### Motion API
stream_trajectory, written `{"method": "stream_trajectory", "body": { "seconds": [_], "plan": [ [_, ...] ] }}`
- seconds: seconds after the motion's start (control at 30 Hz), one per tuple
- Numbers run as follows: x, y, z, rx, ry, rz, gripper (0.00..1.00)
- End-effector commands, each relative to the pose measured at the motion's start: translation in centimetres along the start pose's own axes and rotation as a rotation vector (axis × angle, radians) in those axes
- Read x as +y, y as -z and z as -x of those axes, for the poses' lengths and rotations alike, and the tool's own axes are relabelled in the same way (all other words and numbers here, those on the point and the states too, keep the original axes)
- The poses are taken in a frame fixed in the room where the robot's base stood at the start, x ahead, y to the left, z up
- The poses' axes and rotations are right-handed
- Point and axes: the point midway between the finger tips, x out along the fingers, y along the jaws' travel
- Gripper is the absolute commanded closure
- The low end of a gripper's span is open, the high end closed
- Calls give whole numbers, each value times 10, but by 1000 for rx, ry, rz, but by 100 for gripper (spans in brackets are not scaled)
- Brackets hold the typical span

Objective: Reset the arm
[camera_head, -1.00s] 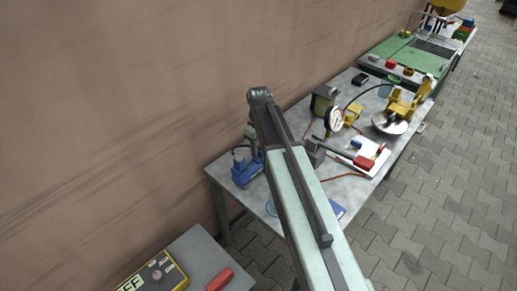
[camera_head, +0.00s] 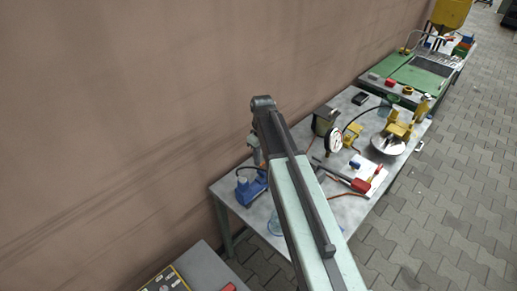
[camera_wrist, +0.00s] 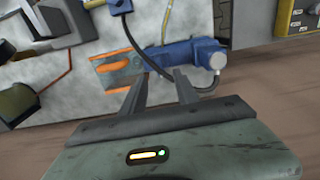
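My arm (camera_head: 300,200) reaches up and forward over the workbench in the head view, its elbow end near the wall. My gripper is not clearly seen there, as the arm hides it. In the wrist view my gripper (camera_wrist: 160,80) has its two fingers apart with nothing between them. A blue tool (camera_wrist: 180,55) with a black cable lies beyond the fingertips; I cannot tell whether they touch it. A blue device (camera_head: 251,186) stands on the bench's left end in the head view.
The grey workbench (camera_head: 262,214) holds a dial gauge (camera_head: 333,143), a red-handled tool (camera_head: 358,184) and a yellow fixture (camera_head: 398,128) on a round plate. A green table (camera_head: 415,78) stands behind it. A brown wall (camera_head: 120,110) runs along the left. Paved floor (camera_head: 470,190) is clear at right.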

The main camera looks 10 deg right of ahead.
Motion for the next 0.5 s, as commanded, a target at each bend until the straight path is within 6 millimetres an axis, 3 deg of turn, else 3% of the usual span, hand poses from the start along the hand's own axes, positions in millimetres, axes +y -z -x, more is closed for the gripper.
{"method": "stream_trajectory", "body": {
  "seconds": [0.17, 0.23, 0.37, 0.5],
  "plan": [
    [-1, -2, 0, 0, 0, 0, 64],
    [-8, -12, 0, 0, 0, 0, 64],
    [-39, -57, 0, 0, 0, -77, 64],
    [-72, -105, 0, 2, -1, -310, 64]
  ]
}}
